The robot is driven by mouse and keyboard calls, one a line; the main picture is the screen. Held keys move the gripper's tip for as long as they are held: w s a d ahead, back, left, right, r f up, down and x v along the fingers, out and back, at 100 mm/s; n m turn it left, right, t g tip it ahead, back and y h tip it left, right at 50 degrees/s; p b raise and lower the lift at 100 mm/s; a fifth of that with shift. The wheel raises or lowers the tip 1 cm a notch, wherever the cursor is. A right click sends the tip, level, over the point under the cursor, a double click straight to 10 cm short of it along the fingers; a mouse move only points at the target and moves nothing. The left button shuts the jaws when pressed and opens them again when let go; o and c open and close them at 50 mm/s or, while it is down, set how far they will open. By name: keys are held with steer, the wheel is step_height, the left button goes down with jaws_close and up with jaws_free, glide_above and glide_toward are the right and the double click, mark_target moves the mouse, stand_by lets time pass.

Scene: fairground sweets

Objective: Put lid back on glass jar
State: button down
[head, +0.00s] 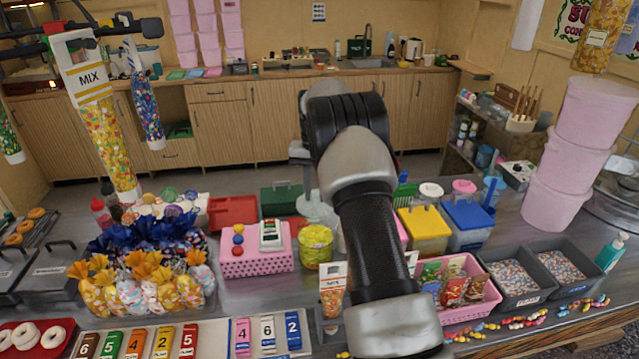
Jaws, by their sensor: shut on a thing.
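A glass jar (316,247) with yellow-green contents stands on the counter, left of my forearm. Just above and behind it in the picture is a pale, see-through lid (312,208), wide at the bottom and narrow at the top. My gripper (307,182) points down at the top of this lid and is shut on it. Most of the gripper is hidden behind my arm, so the fingertips are hard to make out. The lid looks apart from the jar's rim, but the gap between them cannot be judged from this view.
A pink dotted box (256,262) stands left of the jar. Right of my arm are yellow-lidded (424,222) and blue-lidded (468,213) tubs, and a pink basket (470,313) of packets. Wrapped sweet bags (140,290) crowd the left. Number cards (190,341) lie along the front.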

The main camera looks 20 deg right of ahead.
mark_target(315, 202)
steer(key=shift+w+f, duration=0.1)
steer(key=shift+f, duration=0.2)
steer(key=shift+f+b, duration=0.4)
steer(key=shift+b, duration=0.1)
steer(key=shift+f+b, duration=1.6)
steer(key=shift+f, duration=1)
steer(key=shift+s+a+r, duration=0.1)
steer(key=shift+s+a, duration=0.05)
steer(key=shift+s, duration=0.15)
steer(key=shift+f, duration=0.2)
steer(key=c, duration=0.9)
jaws_free()
steer(key=shift+c, duration=0.2)
steer(key=shift+r, duration=0.1)
